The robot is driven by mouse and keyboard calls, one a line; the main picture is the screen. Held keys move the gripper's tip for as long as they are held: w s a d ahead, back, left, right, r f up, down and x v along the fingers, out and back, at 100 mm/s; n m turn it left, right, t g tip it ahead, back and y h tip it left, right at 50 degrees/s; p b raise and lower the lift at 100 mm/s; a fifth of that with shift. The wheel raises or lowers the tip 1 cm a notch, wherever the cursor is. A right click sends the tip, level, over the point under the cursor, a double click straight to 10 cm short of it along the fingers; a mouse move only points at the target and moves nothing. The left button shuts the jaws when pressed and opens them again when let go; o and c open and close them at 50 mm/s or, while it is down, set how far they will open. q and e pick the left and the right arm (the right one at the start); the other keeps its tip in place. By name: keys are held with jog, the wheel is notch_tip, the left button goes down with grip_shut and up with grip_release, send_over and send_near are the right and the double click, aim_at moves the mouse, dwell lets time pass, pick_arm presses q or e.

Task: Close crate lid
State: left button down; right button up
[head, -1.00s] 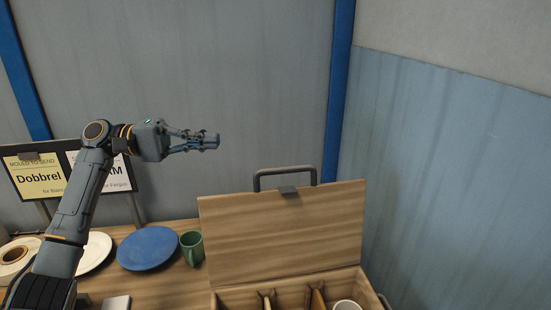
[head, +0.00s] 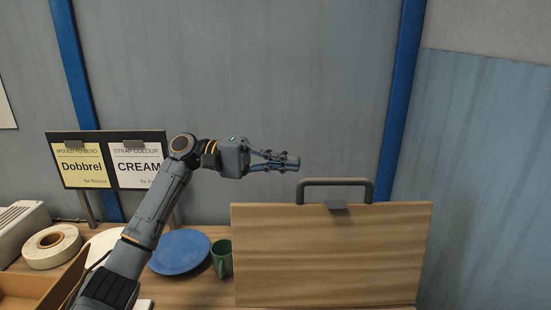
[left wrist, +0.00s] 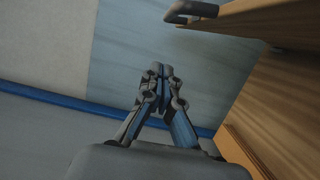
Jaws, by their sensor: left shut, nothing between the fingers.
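The wooden crate lid (head: 330,255) stands open and upright at the lower right of the head view. A dark grey handle (head: 335,183) is on its top edge, with a small dark latch (head: 338,208) below it. My left gripper (head: 297,161) is shut and empty. In the picture it is above the lid's left part, left of the handle, with no visible contact. In the left wrist view the gripper (left wrist: 158,72) points toward the wall, with the lid (left wrist: 275,85) at the right and the handle (left wrist: 192,10) at the top. The crate's inside is out of view. My right gripper is not in view.
A blue plate (head: 180,252), a green mug (head: 222,258), a white plate (head: 105,243) and a tape roll (head: 50,247) are on the table left of the lid. A sign stand (head: 108,133) stands behind them. A wooden tray (head: 35,290) is at the lower left.

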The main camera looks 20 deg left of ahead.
pick_arm(q)
jog(key=s+d+p, duration=0.2)
jog(key=d+p, duration=0.1)
jog(key=d, duration=0.3)
jog(key=shift+s+d, duration=0.35)
jog(key=shift+d, duration=0.1)
